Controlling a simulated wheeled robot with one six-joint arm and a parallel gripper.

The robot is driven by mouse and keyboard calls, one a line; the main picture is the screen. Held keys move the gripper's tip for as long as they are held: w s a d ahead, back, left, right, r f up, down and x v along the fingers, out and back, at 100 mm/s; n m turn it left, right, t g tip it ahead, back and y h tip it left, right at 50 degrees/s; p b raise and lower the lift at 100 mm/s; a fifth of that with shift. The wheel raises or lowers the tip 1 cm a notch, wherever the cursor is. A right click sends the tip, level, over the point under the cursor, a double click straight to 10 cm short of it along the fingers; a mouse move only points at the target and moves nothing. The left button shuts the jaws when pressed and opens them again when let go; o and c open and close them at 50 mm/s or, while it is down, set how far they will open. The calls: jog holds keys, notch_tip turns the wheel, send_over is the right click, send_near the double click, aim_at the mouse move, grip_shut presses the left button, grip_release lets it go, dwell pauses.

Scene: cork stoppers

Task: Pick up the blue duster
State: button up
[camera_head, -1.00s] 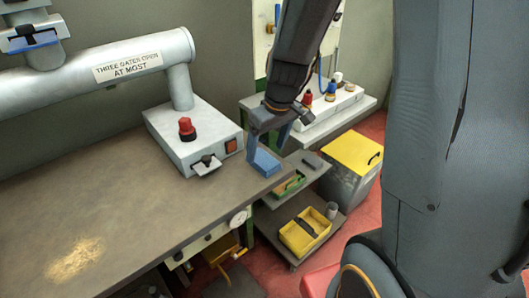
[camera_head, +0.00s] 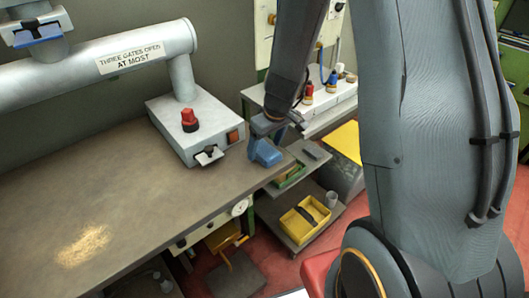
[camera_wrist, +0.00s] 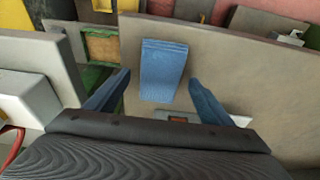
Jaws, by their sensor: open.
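The blue duster (camera_head: 267,154) lies on the bench top near its right-hand corner, beside the grey control box. In the wrist view the duster (camera_wrist: 163,70) is a flat-looking blue block with stripes along one end, lying between the lines of the two fingers and slightly ahead of them. My gripper (camera_wrist: 160,95) is open, with blue fingers on either side and nothing between them. In the head view my gripper (camera_head: 267,138) hangs right over the duster and partly hides it. I cannot tell how high the fingertips are above the bench.
The grey control box (camera_head: 190,130) with a red knob stands left of the duster. The pale pipe (camera_head: 110,62) runs above the bench. A trolley with a yellow tray (camera_head: 305,220) stands below the bench's right edge. The bench top (camera_head: 120,190) is mostly clear, with sawdust at front left.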

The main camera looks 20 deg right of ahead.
aim_at(265, 150)
jog(key=shift+f, duration=0.2)
jog(key=c, duration=1.1)
jog(key=shift+r+p, duration=0.3)
jog(key=shift+r, duration=4.75)
